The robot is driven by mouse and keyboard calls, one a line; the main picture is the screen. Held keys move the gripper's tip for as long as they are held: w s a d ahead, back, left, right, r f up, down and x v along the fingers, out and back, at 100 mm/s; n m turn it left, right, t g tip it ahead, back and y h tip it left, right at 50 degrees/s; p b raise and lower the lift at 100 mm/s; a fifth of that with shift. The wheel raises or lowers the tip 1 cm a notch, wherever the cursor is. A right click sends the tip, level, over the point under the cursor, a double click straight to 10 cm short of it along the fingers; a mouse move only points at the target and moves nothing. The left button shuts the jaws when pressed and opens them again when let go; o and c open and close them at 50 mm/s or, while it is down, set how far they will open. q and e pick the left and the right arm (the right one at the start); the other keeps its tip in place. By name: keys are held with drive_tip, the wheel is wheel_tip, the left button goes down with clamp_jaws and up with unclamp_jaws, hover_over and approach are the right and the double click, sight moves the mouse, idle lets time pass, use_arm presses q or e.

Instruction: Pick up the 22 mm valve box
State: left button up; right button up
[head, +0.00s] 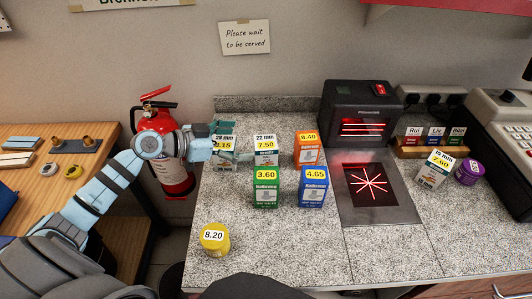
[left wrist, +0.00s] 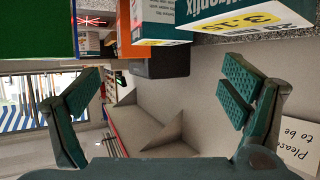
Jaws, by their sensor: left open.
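The 22 mm valve box (head: 265,155) is white and green with a yellow 7.50 label. It stands upright on the granite counter behind the green 3.60 box. My left gripper (head: 232,150) is just left of it, in front of the 28 mm box, with nothing held. In the left wrist view the gripper (left wrist: 165,95) is open, its two fingers wide apart. A white and teal box (left wrist: 165,15), probably the 22 mm one, shows at the top, beyond the fingertips. My right gripper is not in view.
Close neighbours are the 28 mm box (head: 224,137), green 3.60 box (head: 265,192), orange 8.40 box (head: 307,153) and blue 4.65 box (head: 313,190). A yellow tub (head: 214,245) stands in front. The scanner (head: 360,115) is at right. The counter's front is mostly clear.

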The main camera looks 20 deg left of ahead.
sight(265, 144)
use_arm(q)
drive_tip(key=x, duration=0.3)
drive_tip(key=p+x, duration=0.1)
drive_tip(key=x, duration=0.4)
drive_tip(key=shift+d+f, duration=0.15)
drive_tip(key=shift+f, duration=0.35)
drive_tip(key=shift+w+d+f, duration=0.1)
drive_tip(key=shift+d+f, duration=0.05)
drive_tip(key=shift+d, duration=0.15)
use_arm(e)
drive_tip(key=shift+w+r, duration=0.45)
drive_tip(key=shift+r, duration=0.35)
use_arm(q)
drive_tip(key=shift+a+f, duration=0.1)
drive_tip(key=shift+f, duration=0.05)
drive_tip(key=c, duration=1.6)
